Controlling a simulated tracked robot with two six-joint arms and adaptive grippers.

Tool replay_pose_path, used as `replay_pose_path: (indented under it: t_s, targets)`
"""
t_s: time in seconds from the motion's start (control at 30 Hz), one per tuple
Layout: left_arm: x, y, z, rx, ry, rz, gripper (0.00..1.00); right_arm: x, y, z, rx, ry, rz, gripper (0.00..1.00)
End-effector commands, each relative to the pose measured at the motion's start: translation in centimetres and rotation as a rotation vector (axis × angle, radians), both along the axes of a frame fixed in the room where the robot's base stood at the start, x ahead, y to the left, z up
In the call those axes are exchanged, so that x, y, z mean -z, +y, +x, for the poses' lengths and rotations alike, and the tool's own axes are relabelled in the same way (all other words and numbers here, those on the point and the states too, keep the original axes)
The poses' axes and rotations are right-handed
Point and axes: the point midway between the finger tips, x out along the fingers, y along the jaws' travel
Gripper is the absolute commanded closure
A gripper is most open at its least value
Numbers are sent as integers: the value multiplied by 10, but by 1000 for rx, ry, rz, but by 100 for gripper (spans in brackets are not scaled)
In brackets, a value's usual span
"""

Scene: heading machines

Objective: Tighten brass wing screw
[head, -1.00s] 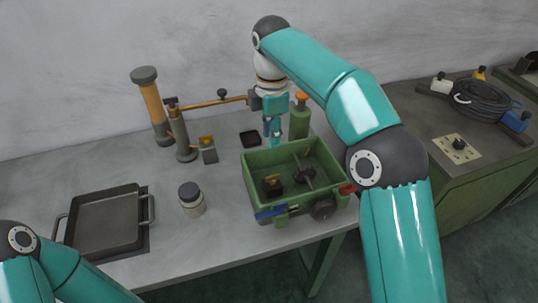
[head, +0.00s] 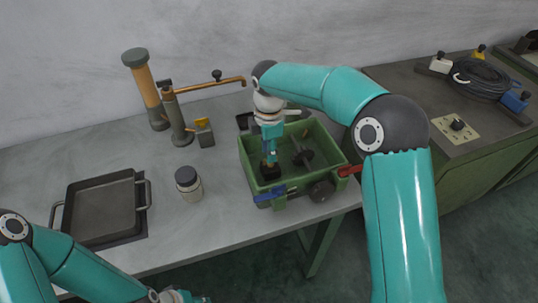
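My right gripper (head: 269,162) points down into the green open-topped box (head: 325,150), directly over a small dark block (head: 271,173) in its left part. The small brass-coloured piece seen earlier on that block is now covered by the fingers. I cannot tell whether the fingers are closed on it. Another yellow-brass piece (head: 202,122) sits on a small grey block (head: 205,137) on the table, left of the box. My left gripper (head: 185,297) is just at the bottom edge of the head view, mostly cut off, far from the box.
A dark-lidded jar (head: 189,184) and a black tray with handles (head: 103,206) stand to the left. Posts with a copper-coloured arm (head: 212,85) stand behind. A blue lever (head: 271,195) and red handle (head: 350,170) stick out of the box. The front middle of the table is clear.

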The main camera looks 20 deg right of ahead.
Motion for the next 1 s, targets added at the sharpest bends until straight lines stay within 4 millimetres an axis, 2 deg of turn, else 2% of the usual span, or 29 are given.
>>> replay_pose_path:
  t_s: [0.1, 0.2, 0.57, 0.77, 1.0]
  targets:
    - [-3, 0, 0, 0, 0, 0, 64, 16, -1, 0, 0, 4, -1, 69]
    - [-3, 0, 0, 0, 0, 0, 64, 24, -1, 0, 0, 2, 0, 69]
    - [-3, 0, 0, 0, 0, 0, 64, 28, 0, 0, 1, 0, 0, 69]
    - [-3, 0, 0, 0, 0, 0, 64, 28, 0, 0, 1, 0, 0, 100]
    - [-3, 0, 0, 0, 0, 0, 64, 29, 0, 0, 0, 1, 0, 100]
